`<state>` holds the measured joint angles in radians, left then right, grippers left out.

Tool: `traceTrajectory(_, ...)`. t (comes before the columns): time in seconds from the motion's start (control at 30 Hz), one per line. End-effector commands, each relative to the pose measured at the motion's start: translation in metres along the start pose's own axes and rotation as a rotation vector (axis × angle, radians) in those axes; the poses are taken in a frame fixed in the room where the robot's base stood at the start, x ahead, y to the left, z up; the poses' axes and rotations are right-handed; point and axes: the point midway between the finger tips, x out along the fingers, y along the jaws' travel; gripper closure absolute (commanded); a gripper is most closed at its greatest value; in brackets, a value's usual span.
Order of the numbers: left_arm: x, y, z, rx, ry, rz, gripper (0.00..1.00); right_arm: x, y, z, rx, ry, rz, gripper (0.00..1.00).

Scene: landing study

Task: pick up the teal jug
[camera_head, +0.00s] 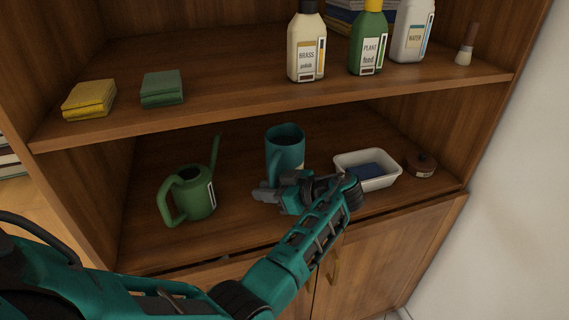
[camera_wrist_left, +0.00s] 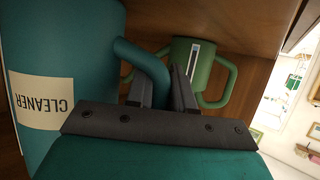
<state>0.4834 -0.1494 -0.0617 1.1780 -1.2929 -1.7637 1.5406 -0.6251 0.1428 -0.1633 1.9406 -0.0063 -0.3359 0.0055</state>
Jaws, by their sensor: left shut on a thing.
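The teal jug (camera_head: 287,143) stands on the lower shelf, its handle toward the front left. My left gripper (camera_head: 264,193) is at the jug's front, on the handle side. In the left wrist view the teal jug (camera_wrist_left: 70,55) fills the left side, with a cream label reading CLEANER. There my left gripper (camera_wrist_left: 163,85) is shut on the jug's handle; the fingers hide its lower part. The jug appears to rest on the shelf. My right gripper is not in view.
A green watering can (camera_head: 190,195) stands left of the jug. A white tub (camera_head: 385,180) with a dark blue thing inside and a brown round pot (camera_head: 420,166) stand to the right.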

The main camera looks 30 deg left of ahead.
Motion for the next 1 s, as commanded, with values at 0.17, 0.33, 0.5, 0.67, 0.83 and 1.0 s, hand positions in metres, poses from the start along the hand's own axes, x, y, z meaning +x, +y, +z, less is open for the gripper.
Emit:
traceTrajectory(0.17, -0.001, 0.001, -0.002, -0.005, 0.002, 0.002, 1.00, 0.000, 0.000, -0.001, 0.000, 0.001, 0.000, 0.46)
traceTrajectory(0.33, -0.001, 0.001, -0.002, -0.005, 0.002, 0.002, 1.00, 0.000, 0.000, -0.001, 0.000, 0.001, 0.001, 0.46)
traceTrajectory(0.5, -0.006, 0.001, -0.013, -0.008, 0.002, 0.004, 1.00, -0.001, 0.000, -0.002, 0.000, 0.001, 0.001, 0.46)
traceTrajectory(0.67, -0.017, 0.001, -0.040, -0.012, 0.003, 0.004, 1.00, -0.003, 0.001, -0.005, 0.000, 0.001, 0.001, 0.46)
traceTrajectory(0.83, -0.029, 0.001, -0.069, -0.012, 0.002, 0.004, 1.00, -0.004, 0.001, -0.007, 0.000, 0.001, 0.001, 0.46)
traceTrajectory(1.0, -0.037, 0.001, -0.088, -0.009, 0.003, 0.003, 1.00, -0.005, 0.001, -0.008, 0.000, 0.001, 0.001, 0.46)
